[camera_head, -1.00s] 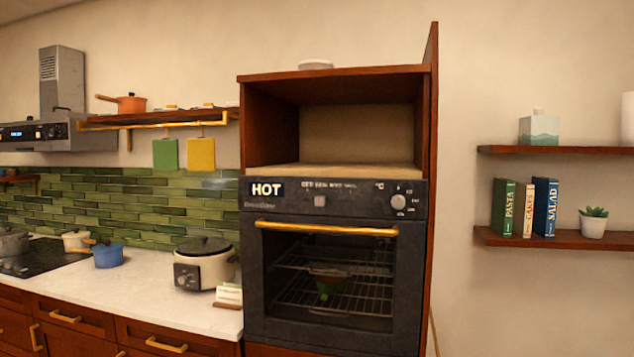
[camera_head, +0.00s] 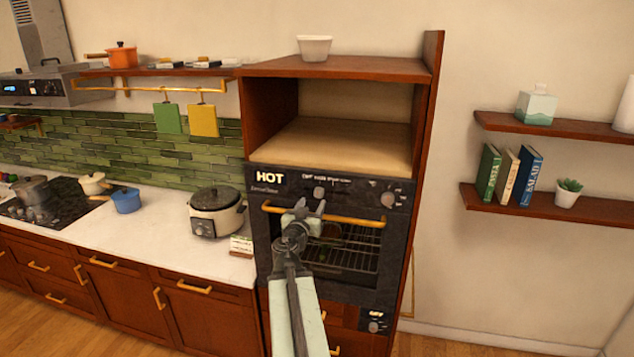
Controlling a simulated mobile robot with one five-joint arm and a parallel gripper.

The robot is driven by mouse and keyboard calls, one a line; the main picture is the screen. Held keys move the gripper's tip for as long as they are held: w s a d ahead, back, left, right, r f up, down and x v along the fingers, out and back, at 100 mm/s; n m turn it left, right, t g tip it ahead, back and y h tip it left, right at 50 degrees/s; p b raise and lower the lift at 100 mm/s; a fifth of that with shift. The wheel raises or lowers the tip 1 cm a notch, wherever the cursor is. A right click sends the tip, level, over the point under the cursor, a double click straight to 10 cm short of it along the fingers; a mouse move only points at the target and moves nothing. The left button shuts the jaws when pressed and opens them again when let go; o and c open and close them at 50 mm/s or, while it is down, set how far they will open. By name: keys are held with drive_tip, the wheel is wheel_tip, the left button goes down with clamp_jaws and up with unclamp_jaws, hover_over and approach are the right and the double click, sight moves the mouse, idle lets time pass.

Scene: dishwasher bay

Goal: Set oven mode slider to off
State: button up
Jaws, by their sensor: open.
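The black oven (camera_head: 335,282) is built into a wooden cabinet, with a "HOT" display at the upper left of its panel. The oven mode slider (camera_head: 319,192) is a small grey knob on the panel under a row of small lettering too blurred to read. A round temperature knob (camera_head: 387,199) is at the panel's right. My gripper (camera_head: 303,207) is open and empty, in front of the oven door at about the height of the gold handle (camera_head: 345,219). It appears just below and left of the slider. I cannot tell whether it touches the handle.
A lower panel reading "OFF" with a knob (camera_head: 375,326) is below the oven. A slow cooker (camera_head: 216,210) stands on the counter at left. The cabinet niche (camera_head: 345,145) above the oven is empty. Wall shelves (camera_head: 545,205) hold books and a plant at right.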

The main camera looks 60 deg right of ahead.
sight(318, 194)
drive_tip(key=x, duration=0.8)
drive_tip(key=shift+w+a+f, duration=0.1)
drive_tip(key=shift+f, duration=0.05)
drive_tip(key=shift+a, duration=0.1)
clamp_jaws()
idle(1.0)
